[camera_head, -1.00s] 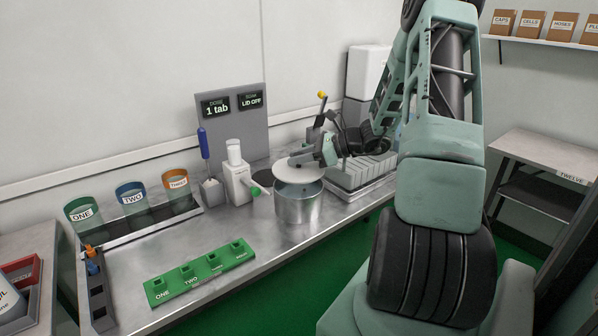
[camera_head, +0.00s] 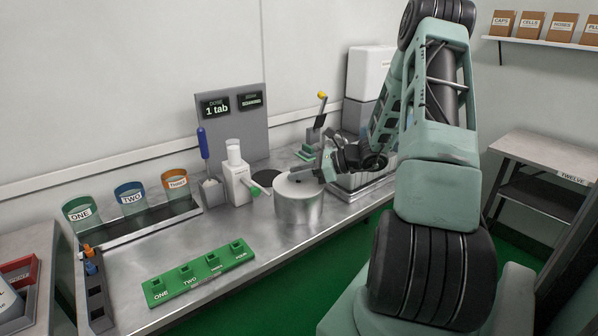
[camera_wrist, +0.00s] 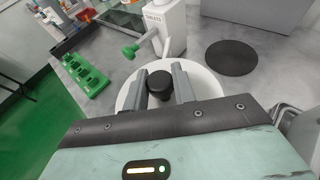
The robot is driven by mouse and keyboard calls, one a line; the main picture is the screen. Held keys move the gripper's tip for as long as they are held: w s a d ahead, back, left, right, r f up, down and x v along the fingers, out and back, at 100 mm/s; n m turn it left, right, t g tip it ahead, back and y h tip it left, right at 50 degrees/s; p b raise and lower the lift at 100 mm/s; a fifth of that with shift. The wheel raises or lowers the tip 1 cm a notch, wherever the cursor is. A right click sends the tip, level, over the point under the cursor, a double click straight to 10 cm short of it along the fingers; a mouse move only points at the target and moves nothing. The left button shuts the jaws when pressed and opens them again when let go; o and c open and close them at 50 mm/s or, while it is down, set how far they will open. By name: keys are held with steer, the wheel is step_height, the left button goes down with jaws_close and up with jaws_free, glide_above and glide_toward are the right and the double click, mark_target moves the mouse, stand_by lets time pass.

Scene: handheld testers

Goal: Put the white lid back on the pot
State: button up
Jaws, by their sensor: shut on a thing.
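The silver pot (camera_head: 298,207) stands on the metal counter. The white lid (camera_head: 290,184) lies flat across its top, level as far as I can see; it also fills the middle of the wrist view (camera_wrist: 207,83). My gripper (camera_head: 323,174) is at the lid from the right. In the wrist view, my gripper (camera_wrist: 162,84) has its two fingers shut on the lid's black knob (camera_wrist: 160,83). The pot itself is hidden under the lid in the wrist view.
A white tablet dispenser (camera_head: 238,184) with a green knob stands just left of the pot. A black round pad (camera_wrist: 231,58) lies behind. A green numbered rack (camera_head: 200,273) is at the front left. A grey panel (camera_head: 235,127) with two displays stands behind.

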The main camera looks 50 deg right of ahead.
steer(key=o, duration=1)
